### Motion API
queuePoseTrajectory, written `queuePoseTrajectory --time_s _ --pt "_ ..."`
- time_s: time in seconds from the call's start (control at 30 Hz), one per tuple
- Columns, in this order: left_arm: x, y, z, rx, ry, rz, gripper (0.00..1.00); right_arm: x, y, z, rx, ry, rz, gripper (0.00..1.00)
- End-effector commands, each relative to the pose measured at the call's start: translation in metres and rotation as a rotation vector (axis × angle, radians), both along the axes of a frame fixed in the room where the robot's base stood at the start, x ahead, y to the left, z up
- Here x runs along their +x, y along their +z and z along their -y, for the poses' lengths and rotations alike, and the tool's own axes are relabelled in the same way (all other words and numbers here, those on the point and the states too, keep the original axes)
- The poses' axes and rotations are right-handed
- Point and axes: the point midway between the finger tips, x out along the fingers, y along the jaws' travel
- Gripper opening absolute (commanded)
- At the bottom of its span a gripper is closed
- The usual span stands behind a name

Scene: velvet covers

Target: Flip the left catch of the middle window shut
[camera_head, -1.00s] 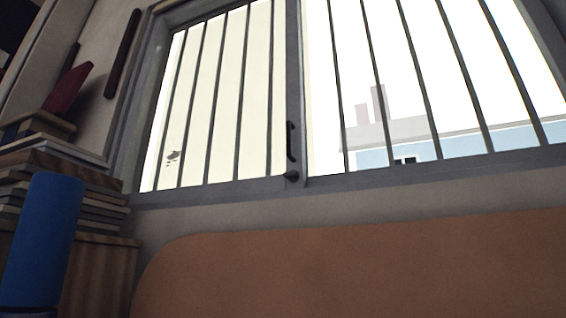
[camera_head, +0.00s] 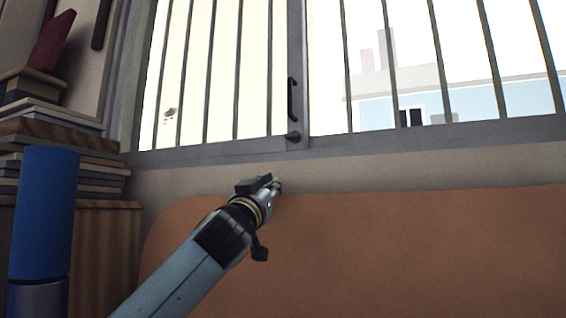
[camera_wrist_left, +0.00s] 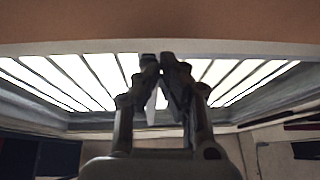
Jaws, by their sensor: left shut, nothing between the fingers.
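The barred window (camera_head: 230,75) with a grey frame fills the upper part of the head view. A dark upright handle (camera_head: 292,98) sits on its middle post. A small dark knob-like piece (camera_head: 293,136), possibly the catch, sticks out at the foot of that post. I cannot tell its position for sure. My left gripper (camera_head: 275,185) is shut and empty, below and slightly left of the knob, apart from it in the picture. In the left wrist view the shut fingers (camera_wrist_left: 163,62) overlap the bright window bars (camera_wrist_left: 85,80); no catch is clear there. My right gripper is not in view.
A brown rounded panel (camera_head: 420,250) stands below the window. At left are a stack of books (camera_head: 95,165) on a wooden box (camera_head: 110,245) and a blue cylinder (camera_head: 45,215). Plain wall (camera_head: 400,173) shows between panel and window frame.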

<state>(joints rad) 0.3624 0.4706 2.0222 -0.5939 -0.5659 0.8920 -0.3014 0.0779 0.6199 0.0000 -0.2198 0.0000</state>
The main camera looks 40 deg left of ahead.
Motion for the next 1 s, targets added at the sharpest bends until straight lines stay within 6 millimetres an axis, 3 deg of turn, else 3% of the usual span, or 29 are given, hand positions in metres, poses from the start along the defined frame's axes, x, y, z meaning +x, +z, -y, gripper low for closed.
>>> queuePoseTrajectory --time_s 0.03,0.1,0.2,0.67,1.0 --pt "0.002 0.030 -0.002 0.025 -0.015 0.070 0.00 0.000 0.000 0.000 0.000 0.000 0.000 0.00" --pt "0.002 0.061 -0.003 0.052 -0.038 0.143 0.00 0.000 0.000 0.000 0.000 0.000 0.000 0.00" --pt "0.001 0.086 -0.003 0.075 -0.061 0.200 0.00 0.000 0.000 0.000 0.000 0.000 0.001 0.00" --pt "0.004 0.096 -0.003 0.081 -0.069 0.214 0.00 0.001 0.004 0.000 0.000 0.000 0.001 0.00" --pt "0.047 0.135 -0.014 0.078 -0.068 0.214 0.00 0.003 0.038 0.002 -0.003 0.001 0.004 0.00"
